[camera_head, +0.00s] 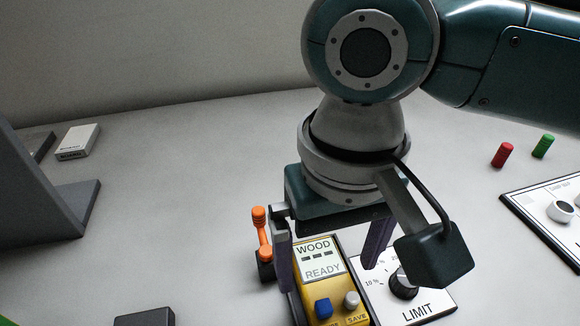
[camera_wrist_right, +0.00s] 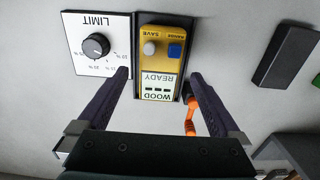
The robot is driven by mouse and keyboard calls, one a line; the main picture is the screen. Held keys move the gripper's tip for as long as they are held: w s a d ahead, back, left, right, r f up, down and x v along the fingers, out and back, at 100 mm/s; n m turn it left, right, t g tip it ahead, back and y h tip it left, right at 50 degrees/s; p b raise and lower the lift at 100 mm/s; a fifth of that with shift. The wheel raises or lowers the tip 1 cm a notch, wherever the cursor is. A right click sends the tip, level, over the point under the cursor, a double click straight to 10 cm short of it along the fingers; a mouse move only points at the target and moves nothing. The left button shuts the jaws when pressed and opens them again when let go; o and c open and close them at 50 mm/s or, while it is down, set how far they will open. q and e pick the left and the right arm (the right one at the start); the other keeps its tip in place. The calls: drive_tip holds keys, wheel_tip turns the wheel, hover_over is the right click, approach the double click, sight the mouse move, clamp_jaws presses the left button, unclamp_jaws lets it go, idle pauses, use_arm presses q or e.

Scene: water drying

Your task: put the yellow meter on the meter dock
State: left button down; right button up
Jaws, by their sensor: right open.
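The yellow meter (camera_head: 319,287), with a screen reading WOOD and READY and blue and grey buttons, lies face up at the lower middle of the head view. It also shows in the right wrist view (camera_wrist_right: 160,62). A dark edging (camera_wrist_right: 137,45) shows around it; whether this is the meter dock I cannot tell. My right gripper (camera_head: 328,277) is open above the meter, with one finger on each side of it. In the right wrist view its fingers (camera_wrist_right: 158,75) stand apart, with no grip on the meter visible. My left gripper is not in view.
An orange lever (camera_head: 260,230) stands close left of the meter. A white LIMIT panel with a knob (camera_head: 404,283) lies close right. A dark block (camera_head: 145,317), a grey stand (camera_head: 75,205), red (camera_head: 502,155) and green (camera_head: 543,146) cylinders and another panel (camera_head: 530,205) lie farther off.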

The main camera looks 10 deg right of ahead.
sight(326, 281)
wheel_tip(326, 281, up, 10)
drive_tip(key=p, duration=0.3)
drive_tip(key=s+a+f+n+t+y, duration=0.2)
drive_tip(key=s+a+f+y, duration=0.2)
drive_tip(key=s+a, duration=0.1)
drive_tip(key=s+d+f+h, duration=0.1)
drive_tip(key=s+d+h, duration=0.1)
drive_tip(key=d, duration=0.5)
drive_tip(key=s+d+f+t+h, duration=0.1)
drive_tip(key=s+d, duration=0.4)
drive_tip(key=d, duration=0.2)
drive_tip(key=shift+d+f+t+h, duration=0.2)
drive_tip(key=shift+f+t+h, duration=0.1)
drive_tip(key=shift+h, duration=0.1)
drive_tip(key=shift+s, duration=0.1)
